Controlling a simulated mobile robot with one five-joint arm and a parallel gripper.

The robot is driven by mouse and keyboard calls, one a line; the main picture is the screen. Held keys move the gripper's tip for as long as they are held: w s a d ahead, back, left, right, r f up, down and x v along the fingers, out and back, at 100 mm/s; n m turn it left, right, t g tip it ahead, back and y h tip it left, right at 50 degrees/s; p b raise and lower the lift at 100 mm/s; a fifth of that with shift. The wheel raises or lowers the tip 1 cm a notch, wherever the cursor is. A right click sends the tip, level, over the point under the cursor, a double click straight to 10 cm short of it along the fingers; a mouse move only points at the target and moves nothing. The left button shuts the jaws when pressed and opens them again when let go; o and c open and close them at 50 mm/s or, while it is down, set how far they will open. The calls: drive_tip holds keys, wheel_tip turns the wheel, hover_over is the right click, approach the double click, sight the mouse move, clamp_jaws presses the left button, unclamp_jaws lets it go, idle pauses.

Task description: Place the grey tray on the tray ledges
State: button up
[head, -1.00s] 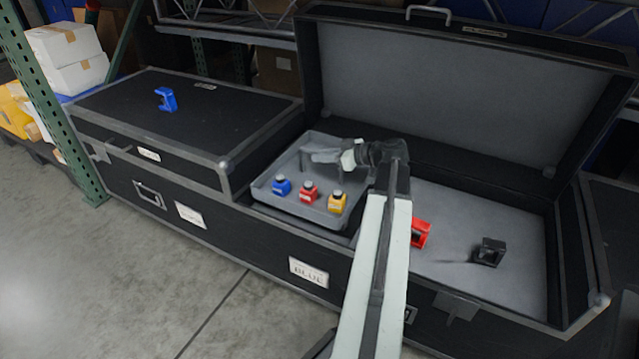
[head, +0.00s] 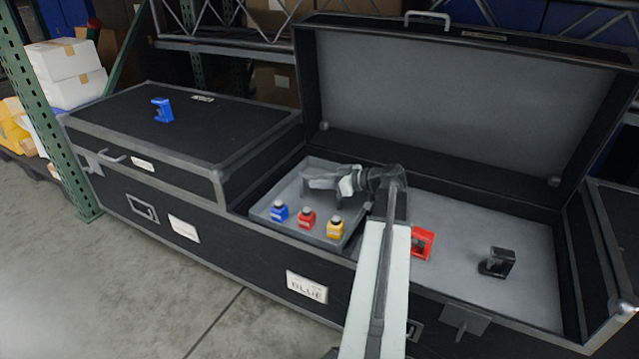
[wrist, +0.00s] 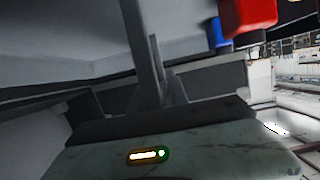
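The grey tray (head: 262,210) is at the left end of the open black case, beside the closed lid. It carries a blue bottle (head: 279,211), a red bottle (head: 306,217) and a yellow bottle (head: 335,227), all upright. My gripper (head: 308,184) reaches in from the right over the tray and appears shut on a grey upright part of it. In the wrist view a grey upright bar (wrist: 143,50) stands in front of my gripper, with the red bottle (wrist: 248,12) and blue bottle (wrist: 215,33) behind. The tray ledges cannot be made out; the tray and case wall hide that area.
The case's raised lid (head: 450,100) stands behind. A red clamp (head: 422,242) and a black clamp (head: 497,262) lie on the grey case floor at right. A blue clamp (head: 162,109) sits on the closed lid (head: 215,125). A green rack post (head: 55,120) stands at far left.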

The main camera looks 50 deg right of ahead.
drive_tip(key=shift+o, duration=0.5)
drive_tip(key=shift+r, duration=0.1)
drive_tip(key=shift+s+r, duration=0.15)
drive_tip(key=shift+r, duration=0.05)
drive_tip(key=p+v, duration=0.4)
drive_tip(key=v, duration=0.7)
drive_tip(key=shift+s, duration=0.3)
drive_tip(key=shift+d, duration=0.15)
